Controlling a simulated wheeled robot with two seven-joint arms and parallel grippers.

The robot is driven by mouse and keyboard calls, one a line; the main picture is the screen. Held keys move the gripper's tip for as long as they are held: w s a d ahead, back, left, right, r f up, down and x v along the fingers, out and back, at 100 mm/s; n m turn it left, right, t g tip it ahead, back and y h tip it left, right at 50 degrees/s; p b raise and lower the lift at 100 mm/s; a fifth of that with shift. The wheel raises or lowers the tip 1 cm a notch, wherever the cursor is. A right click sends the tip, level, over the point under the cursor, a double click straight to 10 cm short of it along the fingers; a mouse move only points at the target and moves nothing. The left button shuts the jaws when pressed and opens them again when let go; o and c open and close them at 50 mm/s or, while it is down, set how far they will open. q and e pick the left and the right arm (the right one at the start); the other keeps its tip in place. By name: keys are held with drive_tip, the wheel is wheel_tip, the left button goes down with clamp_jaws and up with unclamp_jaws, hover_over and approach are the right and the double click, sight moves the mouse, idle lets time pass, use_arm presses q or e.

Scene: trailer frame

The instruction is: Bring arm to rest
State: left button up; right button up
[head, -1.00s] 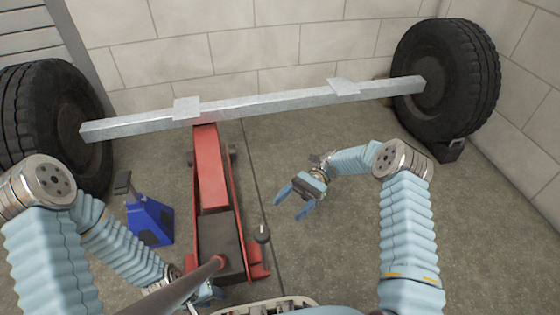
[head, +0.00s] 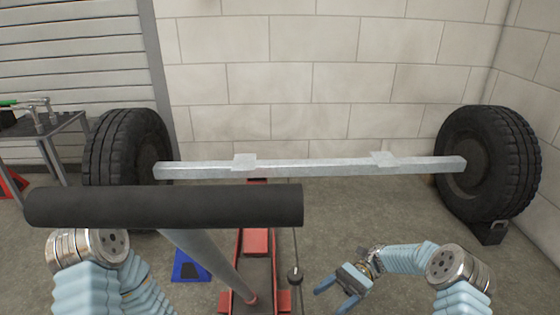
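My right gripper (head: 338,301) is open and empty above the floor, right of the red floor jack (head: 257,243). My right arm (head: 405,257) bends in from the lower right. My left arm (head: 88,290) comes in at the lower left, and its gripper is out of the picture. The jack's handle, with a black grip (head: 165,206), rises toward the camera and crosses in front of the left wheel and the jack. The jack's head lies at the grey axle beam (head: 310,169); whether it touches cannot be told.
A wheel stands at each end of the beam, left (head: 128,150) and right (head: 487,160). A black chock (head: 489,232) sits by the right wheel. A blue jack stand (head: 189,266) is left of the red jack. A work table (head: 70,125) stands far left.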

drive_tip(key=s+a+f+n+t+h, duration=0.2)
drive_tip(key=s+a+f+t+h, duration=0.25)
drive_tip(key=s+f, duration=0.65)
drive_tip(key=s+d+f+n+t+h, duration=0.3)
drive_tip(key=s+f+n+t+h, duration=0.2)
drive_tip(key=f+t+h, duration=0.1)
use_arm(q)
wheel_tip(320, 180, up, 15)
drive_tip(key=s+p, duration=0.1)
drive_tip(key=p, duration=1.4)
drive_tip(key=shift+s+d, duration=0.15)
drive_tip(key=shift+d, duration=0.2)
use_arm(e)
wheel_tip(320, 180, up, 16)
drive_tip(key=s+n+t, duration=0.1)
drive_tip(key=shift+a+r+n, duration=0.2)
drive_tip(key=shift+a+n, duration=0.1)
drive_tip(key=shift+n, duration=0.1)
use_arm(q)
drive_tip(key=shift+r, duration=0.1)
